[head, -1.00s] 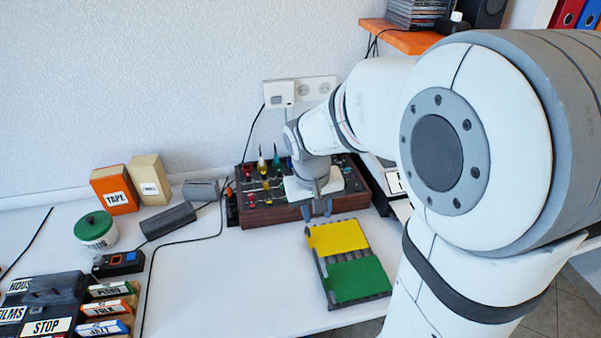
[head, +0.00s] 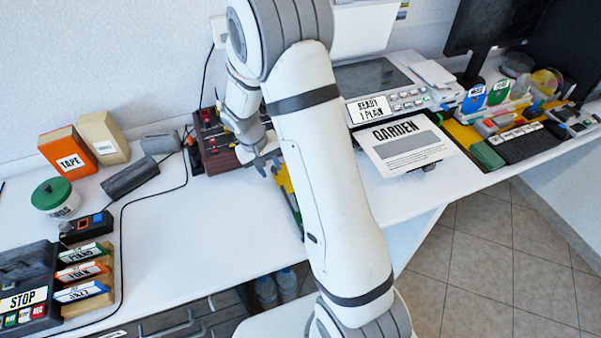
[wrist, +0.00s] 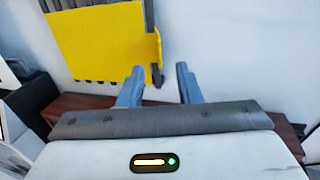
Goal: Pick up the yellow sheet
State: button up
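The yellow sheet (wrist: 100,40) lies flat on a dark slotted rack (wrist: 150,10) in the wrist view. In the head view only a sliver of the yellow sheet (head: 284,178) shows, because my arm covers the rest. My gripper (wrist: 158,74) is open, with nothing between its two fingers. The left fingertip is close to the sheet's near right corner in the wrist view; I cannot tell whether it touches. In the head view my gripper (head: 268,161) is just beside the sheet.
A wooden-sided box with knobs (head: 215,150) stands behind my gripper. A white printed page marked GARDEN (head: 405,148) and a grey device (head: 372,82) are to the right. A cable (head: 150,190) crosses the table at left. White table (head: 200,240) is clear in front.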

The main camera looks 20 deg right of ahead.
jog(key=shift+x, duration=1.2)
grip_shut()
